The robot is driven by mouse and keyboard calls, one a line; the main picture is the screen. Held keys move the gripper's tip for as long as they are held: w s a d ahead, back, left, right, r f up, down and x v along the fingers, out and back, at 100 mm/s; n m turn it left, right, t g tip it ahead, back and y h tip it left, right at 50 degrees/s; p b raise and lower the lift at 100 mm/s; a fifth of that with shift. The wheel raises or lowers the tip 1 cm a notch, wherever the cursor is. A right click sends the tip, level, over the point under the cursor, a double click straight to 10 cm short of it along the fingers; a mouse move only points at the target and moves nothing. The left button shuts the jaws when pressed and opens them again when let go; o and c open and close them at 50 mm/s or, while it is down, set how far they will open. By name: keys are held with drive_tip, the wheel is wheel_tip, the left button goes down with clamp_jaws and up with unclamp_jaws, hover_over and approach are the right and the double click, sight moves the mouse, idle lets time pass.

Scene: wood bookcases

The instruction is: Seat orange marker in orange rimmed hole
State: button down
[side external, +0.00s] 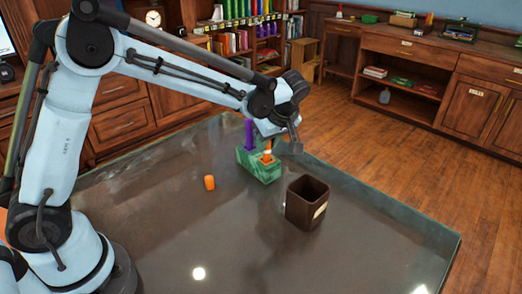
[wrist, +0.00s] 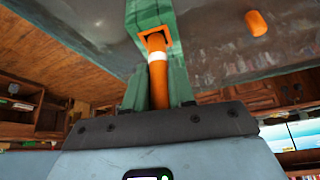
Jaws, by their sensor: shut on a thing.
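The orange marker (wrist: 158,82), with a white band, is in my gripper (side external: 281,138), which is shut on it. In the wrist view the marker's far end overlaps the orange rimmed hole (wrist: 146,36) of the green marbled block (wrist: 143,12). I cannot tell how deep the end sits in the hole. In the side view the marker (side external: 267,149) stands roughly upright over the right part of the block (side external: 260,174), and my gripper partly hides its top. A purple marker (side external: 249,134) stands upright at the block's left part.
A loose orange cylinder (side external: 209,183) stands on the dark glossy table (side external: 165,235), left of the block; it also shows in the wrist view (wrist: 256,23). An open dark brown bin (side external: 307,207) stands right of the block. The front of the table is clear.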

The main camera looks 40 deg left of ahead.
drive_tip(key=shift+f, duration=1.35)
drive_tip(key=c, duration=0.9)
unclamp_jaws()
drive_tip(key=shift+o, duration=0.2)
drive_tip(key=v, duration=1.2)
drive_tip(key=s+a+f+m+t+h, duration=0.1)
drive_tip(key=s+a+m+t+h, duration=0.1)
drive_tip(key=s+m, duration=0.5)
drive_tip(key=s+a+f+m+t+h, duration=0.1)
drive_tip(key=s+a+m+t+h, duration=0.2)
drive_tip(key=s+m, duration=0.5)
drive_tip(key=shift+s+f+t, duration=0.25)
drive_tip(key=shift+s+t, duration=0.25)
drive_tip(key=shift+s, duration=0.1)
